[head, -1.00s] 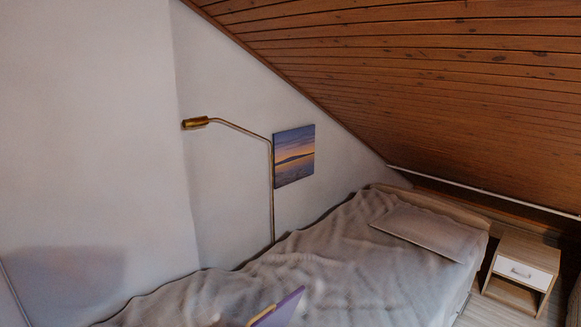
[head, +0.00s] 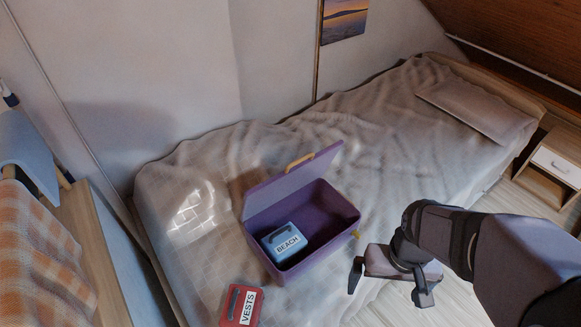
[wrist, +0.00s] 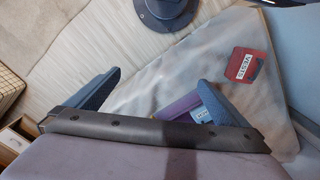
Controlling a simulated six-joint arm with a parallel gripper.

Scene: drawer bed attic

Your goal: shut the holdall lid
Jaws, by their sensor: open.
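The purple holdall (head: 296,268) sits on the bed in the head view. Its lid (head: 290,188) is open and stands tilted up at the back left, with a tan handle (head: 299,162) on its top edge. A blue case marked BEACH (head: 284,243) lies inside, in the left part; the right part looks empty. A small yellow piece (head: 355,235) shows on the right side. My gripper (head: 389,290) is open and empty, to the right of the holdall and apart from it. In the wrist view, my right finger partly hides the holdall (wrist: 181,106).
A red case marked VESTS (head: 241,306) lies on the bed (head: 190,290) in front of the holdall; it also shows in the wrist view (wrist: 243,66). A nightstand (head: 553,165) stands at the right. The far half of the bed is clear except for a pillow (head: 480,112).

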